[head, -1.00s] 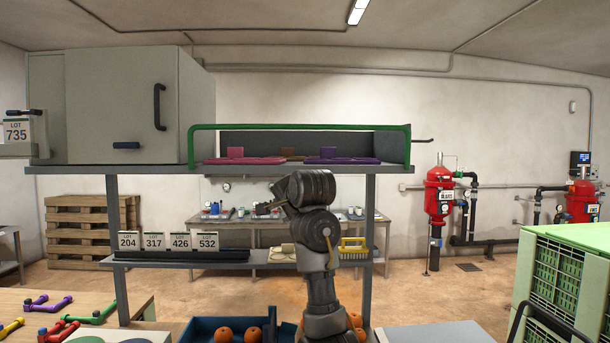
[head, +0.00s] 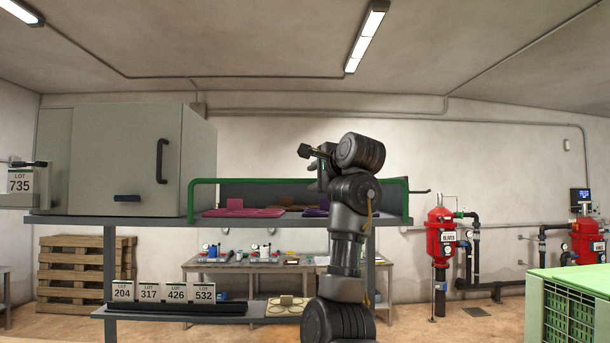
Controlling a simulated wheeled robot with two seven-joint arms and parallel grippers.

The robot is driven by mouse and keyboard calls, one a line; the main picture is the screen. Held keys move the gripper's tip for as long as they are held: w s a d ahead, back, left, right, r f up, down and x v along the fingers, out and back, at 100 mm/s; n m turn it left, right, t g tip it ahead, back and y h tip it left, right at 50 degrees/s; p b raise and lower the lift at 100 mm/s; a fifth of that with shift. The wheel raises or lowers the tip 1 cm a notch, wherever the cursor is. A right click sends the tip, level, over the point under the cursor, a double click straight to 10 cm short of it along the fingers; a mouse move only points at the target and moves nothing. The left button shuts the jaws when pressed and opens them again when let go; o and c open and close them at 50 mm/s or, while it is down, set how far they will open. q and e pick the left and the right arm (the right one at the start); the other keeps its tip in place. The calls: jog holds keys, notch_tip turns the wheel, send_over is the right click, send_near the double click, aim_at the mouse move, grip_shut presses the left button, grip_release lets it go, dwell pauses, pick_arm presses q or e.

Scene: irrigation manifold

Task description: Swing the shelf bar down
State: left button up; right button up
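The shelf bar is a green rail (head: 250,181) that stands raised across the front of the upper shelf (head: 120,219), with its ends bent down at both sides. Behind it lie pink mats (head: 245,212) and a purple item (head: 315,212). My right gripper (head: 303,151) is at the top of my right arm, in front of the rail's right half and above its line in the picture. It points left. Whether its fingers are open is too small to tell, and I see no contact with the rail. The arm hides part of the rail. My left gripper is not in view.
A grey cabinet (head: 120,160) fills the upper shelf's left end. Lot cards (head: 175,292) stand on the lower shelf. A workbench (head: 225,266) is behind. Red filter tanks (head: 440,245) and a green crate (head: 575,300) are at the right.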

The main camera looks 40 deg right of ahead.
aim_at(305, 181)
jog(key=p+x, duration=0.2)
jog(key=x, duration=0.2)
jog(key=shift+w+d, duration=0.1)
jog(key=shift+w, duration=0.3)
jog(key=shift+w+d+f+p, duration=0.2)
jog(key=shift+w+p, duration=0.2)
jog(key=shift+w, duration=0.25)
jog(key=shift+c, duration=0.3)
grip_shut()
